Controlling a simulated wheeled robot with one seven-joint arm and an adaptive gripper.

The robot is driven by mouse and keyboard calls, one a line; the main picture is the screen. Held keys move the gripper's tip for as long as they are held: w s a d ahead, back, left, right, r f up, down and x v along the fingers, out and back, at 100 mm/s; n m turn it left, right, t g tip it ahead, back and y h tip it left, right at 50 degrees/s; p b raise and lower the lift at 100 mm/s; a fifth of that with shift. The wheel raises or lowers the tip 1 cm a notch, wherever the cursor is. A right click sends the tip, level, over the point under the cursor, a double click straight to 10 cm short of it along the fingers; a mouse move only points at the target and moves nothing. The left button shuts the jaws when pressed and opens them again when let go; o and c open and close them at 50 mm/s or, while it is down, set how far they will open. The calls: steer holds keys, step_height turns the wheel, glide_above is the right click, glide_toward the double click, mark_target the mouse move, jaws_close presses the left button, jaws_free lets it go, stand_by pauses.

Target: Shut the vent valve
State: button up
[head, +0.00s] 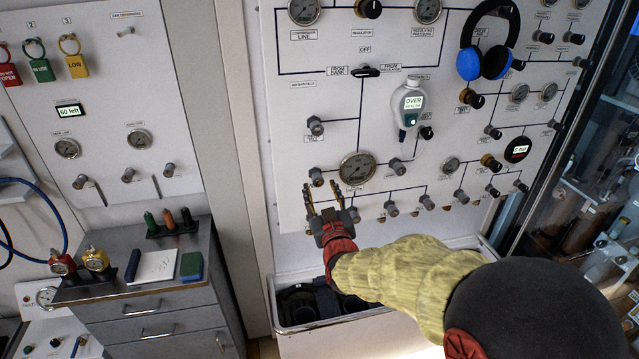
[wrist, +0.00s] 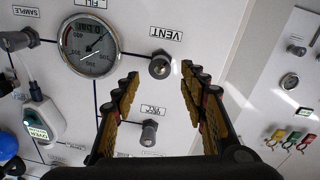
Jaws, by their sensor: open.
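The vent valve is a small grey knob (wrist: 160,66) beside the upside-down "VENT" label (wrist: 166,34) in the wrist view. In the head view the knob (head: 316,177) is just left of the round fill gauge (head: 357,168). My gripper (head: 321,190) is open and empty, pointing at the panel with its fingers at the knob's level. In the wrist view my gripper's fingers (wrist: 160,78) stand on either side of the knob, with visible gaps. I see no contact. The handle's turned position cannot be told.
The fill gauge (wrist: 90,46) is close beside the vent knob. Another knob (wrist: 149,132) sits between the fingers lower in the wrist view. A handheld meter reading "OVER" (head: 408,103) and blue headphones (head: 487,40) hang on the panel. An open bin (head: 290,330) stands below.

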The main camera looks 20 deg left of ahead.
mark_target(318, 182)
steer(key=shift+x, duration=2.2)
steer(key=c, duration=0.3)
steer(key=c, duration=0.8)
jaws_close()
